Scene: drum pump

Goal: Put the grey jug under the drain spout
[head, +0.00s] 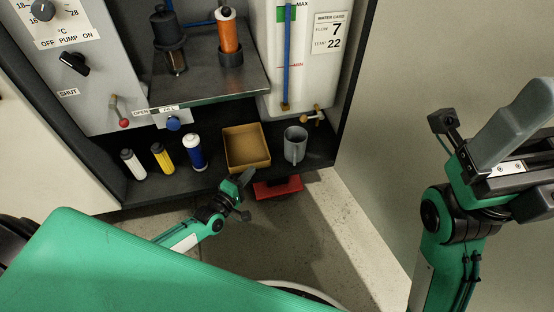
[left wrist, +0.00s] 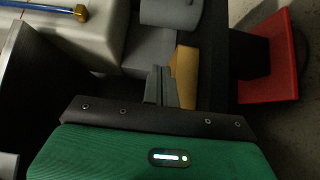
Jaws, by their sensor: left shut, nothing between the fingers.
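The grey jug (head: 295,145) stands upright on the dark cabinet floor, right of the cardboard-coloured tray. The drain spout (head: 313,116), a small brass-coloured tap, sticks out low on the white tank, above and slightly right of the jug. My left gripper (head: 240,188) is in front of the tray, left of and nearer than the jug, not touching it. In the left wrist view its fingers (left wrist: 160,86) are shut and empty, and a grey rounded body (left wrist: 171,11), apparently the jug, is cut off at the top. My right gripper (head: 510,150) is at the far right, apart from everything; its jaw opening is unclear.
The tray (head: 246,168) stands beside the jug. White, yellow (head: 162,157) and blue-white cartridges stand to its left. A red object (head: 278,187) is below the cabinet's front edge. A metal shelf (head: 208,92) overhangs at left, beside the white tank (head: 300,60).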

